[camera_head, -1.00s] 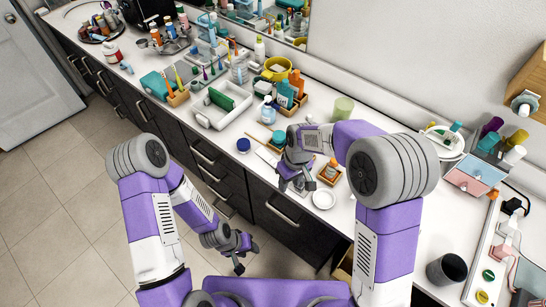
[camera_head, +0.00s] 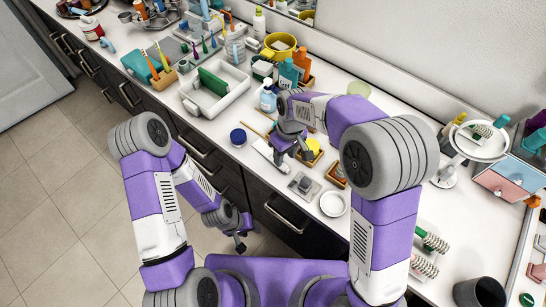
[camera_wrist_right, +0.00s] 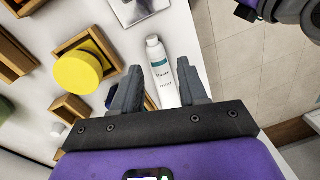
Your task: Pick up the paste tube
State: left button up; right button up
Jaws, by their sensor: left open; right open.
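The paste tube (camera_wrist_right: 161,72) is white with a teal band and dark print. In the right wrist view it lies on the white counter between the two fingers of my right gripper (camera_wrist_right: 158,74). The fingers are apart, and its near end is hidden behind the gripper body. In the head view the tube (camera_head: 264,151) shows as a white strip left of my right gripper (camera_head: 288,158). I cannot tell whether a finger touches it. My left gripper (camera_head: 238,238) is open and empty, low in front of the drawers.
A yellow round jar (camera_wrist_right: 82,72) in a wooden tray stands left of the right gripper in the wrist view. A blue jar (camera_head: 238,136), a small grey square item (camera_head: 304,185) and a white dish (camera_head: 333,204) stand nearby. The counter's front edge is close to the tube.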

jog(key=f, duration=0.2)
jog(key=f+b, duration=0.1)
jog(key=f, duration=0.2)
jog(key=shift+w+a+f, duration=0.2)
jog(key=shift+f, duration=0.15)
jog(key=shift+r, duration=0.1)
grip_shut()
notch_tip(320, 180, up, 10)
jog(key=p, duration=0.2)
